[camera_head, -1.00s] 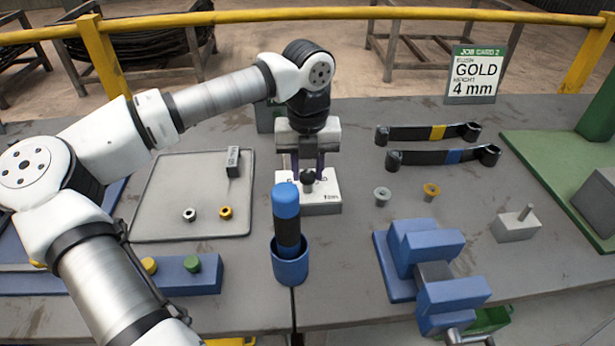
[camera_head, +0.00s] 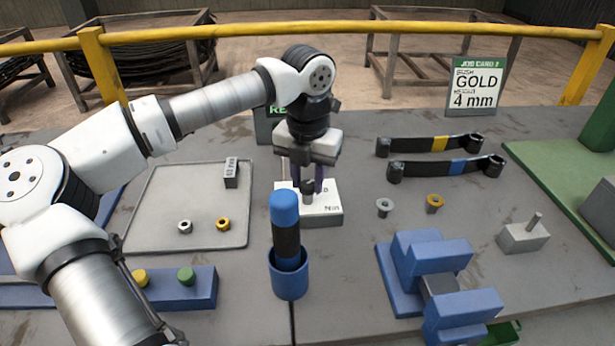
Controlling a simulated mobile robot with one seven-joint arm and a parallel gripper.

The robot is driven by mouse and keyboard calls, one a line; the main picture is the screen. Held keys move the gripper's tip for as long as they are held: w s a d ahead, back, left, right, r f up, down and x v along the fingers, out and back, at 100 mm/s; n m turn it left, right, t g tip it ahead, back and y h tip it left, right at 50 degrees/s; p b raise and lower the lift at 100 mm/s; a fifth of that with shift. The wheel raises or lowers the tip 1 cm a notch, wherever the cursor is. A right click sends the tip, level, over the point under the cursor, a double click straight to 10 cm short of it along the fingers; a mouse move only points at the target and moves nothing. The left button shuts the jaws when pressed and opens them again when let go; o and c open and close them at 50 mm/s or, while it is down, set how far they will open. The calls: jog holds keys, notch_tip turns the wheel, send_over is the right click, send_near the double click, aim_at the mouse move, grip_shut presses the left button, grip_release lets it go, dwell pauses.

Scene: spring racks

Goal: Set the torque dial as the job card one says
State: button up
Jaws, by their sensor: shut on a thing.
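The torque dial is a dark knob (camera_head: 307,190) on top of a white box (camera_head: 322,215) with "Nm" lettering, at the middle of the table. My gripper (camera_head: 307,184) points down over the box and is shut on the knob. Its fingers and hand hide much of the dial's scale, so I cannot read the setting. Job card one, apparently the green-edged card (camera_head: 268,122) behind my arm, is mostly hidden; only the letters "RE" show.
In front of the box stands a blue-capped tool (camera_head: 286,225) in a blue cup (camera_head: 289,281). A grey tray (camera_head: 185,243) with small parts lies left. Two dark bars (camera_head: 425,146), a blue vise (camera_head: 433,252) and job card two (camera_head: 474,88), reading gold 4 mm, are on the right.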

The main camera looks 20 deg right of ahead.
aim_at(308, 184)
jog(key=o, duration=1)
jog(key=shift+r, duration=0.1)
notch_tip(308, 184, up, 14)
jog(key=shift+f+b, duration=0.2)
jog(key=shift+b, duration=0.2)
